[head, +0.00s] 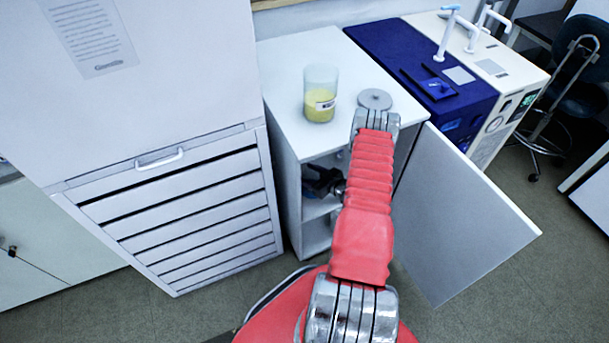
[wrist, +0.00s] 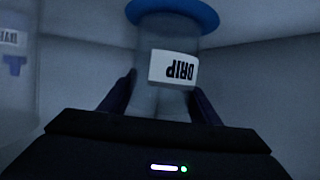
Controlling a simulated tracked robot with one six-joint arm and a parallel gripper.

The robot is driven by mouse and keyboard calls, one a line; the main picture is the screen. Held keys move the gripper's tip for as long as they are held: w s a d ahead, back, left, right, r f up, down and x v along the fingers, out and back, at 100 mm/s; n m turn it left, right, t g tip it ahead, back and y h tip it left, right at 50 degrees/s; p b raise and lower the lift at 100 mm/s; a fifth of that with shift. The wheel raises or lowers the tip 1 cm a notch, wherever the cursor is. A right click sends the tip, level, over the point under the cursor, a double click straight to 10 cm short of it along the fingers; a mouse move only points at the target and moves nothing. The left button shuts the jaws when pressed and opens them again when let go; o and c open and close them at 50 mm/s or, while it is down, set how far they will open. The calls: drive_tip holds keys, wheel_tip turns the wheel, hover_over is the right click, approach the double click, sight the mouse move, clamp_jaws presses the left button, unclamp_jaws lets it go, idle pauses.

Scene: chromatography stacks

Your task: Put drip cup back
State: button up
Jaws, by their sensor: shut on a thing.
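The drip cup (wrist: 172,110) is a clear, greyish cup with a blue rim and a white label reading DRIP, which shows upside down in the wrist view. My gripper (wrist: 163,84) is shut on it, with one dark finger on each side below the label. In the head view my gripper (head: 322,182) is a dark shape inside the open white cabinet (head: 288,185), above a shelf. The cup cannot be made out there. Whether the cup touches a surface cannot be told.
A beaker of yellow liquid (head: 320,100) and a grey disc (head: 374,99) are on the cabinet top. The cabinet door (head: 460,220) stands open to the right. In the wrist view, a pale translucent thing (wrist: 15,85) with a label is at the left.

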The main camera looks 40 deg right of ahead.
drive_tip(key=shift+f, duration=0.1)
drive_tip(key=o, duration=1.3)
drive_tip(key=v, duration=1.2)
drive_tip(key=shift+s, duration=0.15)
